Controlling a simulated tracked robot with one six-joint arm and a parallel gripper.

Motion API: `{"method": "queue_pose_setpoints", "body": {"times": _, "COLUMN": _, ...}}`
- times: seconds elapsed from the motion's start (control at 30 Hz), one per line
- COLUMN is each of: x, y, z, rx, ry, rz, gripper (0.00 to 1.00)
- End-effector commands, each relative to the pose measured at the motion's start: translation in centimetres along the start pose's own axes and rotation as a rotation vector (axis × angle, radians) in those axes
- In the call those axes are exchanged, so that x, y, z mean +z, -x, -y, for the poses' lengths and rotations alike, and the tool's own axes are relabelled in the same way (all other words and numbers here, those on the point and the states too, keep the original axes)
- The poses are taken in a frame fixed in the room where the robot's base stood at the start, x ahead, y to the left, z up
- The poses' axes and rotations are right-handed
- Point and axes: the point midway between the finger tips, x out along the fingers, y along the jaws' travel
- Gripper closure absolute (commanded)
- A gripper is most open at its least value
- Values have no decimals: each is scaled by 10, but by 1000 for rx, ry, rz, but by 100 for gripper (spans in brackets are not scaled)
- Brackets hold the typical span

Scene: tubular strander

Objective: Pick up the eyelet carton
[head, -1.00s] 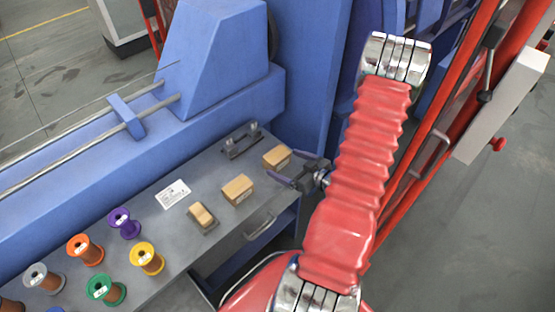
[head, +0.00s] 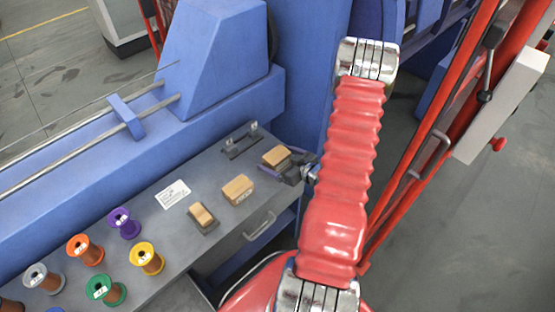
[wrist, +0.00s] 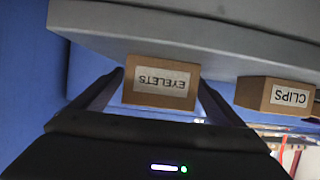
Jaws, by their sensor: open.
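The eyelet carton (wrist: 160,82) is a small brown box with a white label reading EYELETS, upside down in the wrist view. In the head view the carton (head: 276,156) is the rightmost of the boxes on the grey bench top. My gripper (head: 281,164) is open at the carton's near right side, level with it. In the wrist view my gripper (wrist: 157,88) has one finger on each side of the carton, which sits between the fingertips. Contact with the fingers cannot be told.
A carton labelled CLIPS (wrist: 287,96) stands beside it, and another box (head: 202,217) is further left. Several coloured spools (head: 124,223) and a white card (head: 173,194) are on the bench (head: 215,165). A dark bracket (head: 241,142) lies behind. Blue machinery (head: 215,60) rises beyond.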

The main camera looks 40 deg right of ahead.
Motion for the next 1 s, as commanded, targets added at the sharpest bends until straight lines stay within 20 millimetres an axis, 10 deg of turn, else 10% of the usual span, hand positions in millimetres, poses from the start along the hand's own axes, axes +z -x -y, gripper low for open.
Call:
{"method": "queue_pose_setpoints", "body": {"times": 0.53, "x": 0, "y": -1, "z": 0, "rx": 0, "ry": 0, "rz": 0, "gripper": 8}}
{"method": "queue_pose_setpoints", "body": {"times": 1.0, "x": 0, "y": -1, "z": 0, "rx": 0, "ry": 0, "rz": 0, "gripper": 41}}
